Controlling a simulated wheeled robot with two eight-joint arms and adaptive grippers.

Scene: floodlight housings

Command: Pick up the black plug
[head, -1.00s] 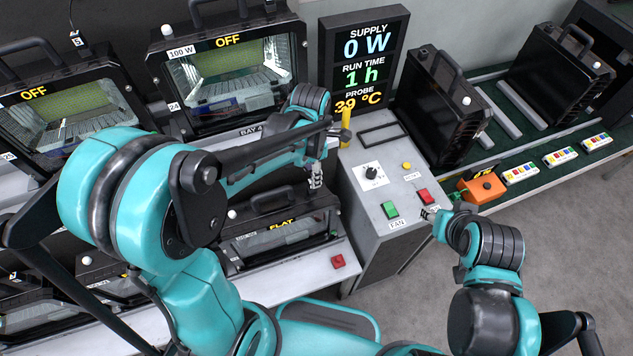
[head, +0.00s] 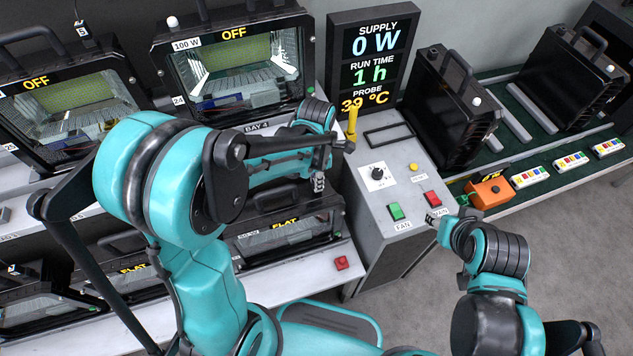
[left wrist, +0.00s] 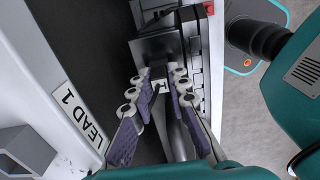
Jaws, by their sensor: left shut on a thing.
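In the left wrist view, a dark, blocky piece, which I take to be the black plug (left wrist: 158,48), sits at the fingertips of my left gripper (left wrist: 160,82). The two purple-padded fingers close in on it from both sides. In the head view my left gripper (head: 318,182) points down between the lamp bench and the grey control box. The plug is too small or hidden to make out there. My right gripper (head: 436,217) hangs at the control box's front right edge, by the red switch; its jaws are too small to judge.
A "LEAD 1" label (left wrist: 71,114) is beside the left gripper. The grey control box (head: 405,160) carries a knob, a green switch (head: 396,211) and a red switch (head: 432,198). Floodlight housings (head: 240,65) stand behind and one (head: 285,235) below the left forearm. Open floor lies at right.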

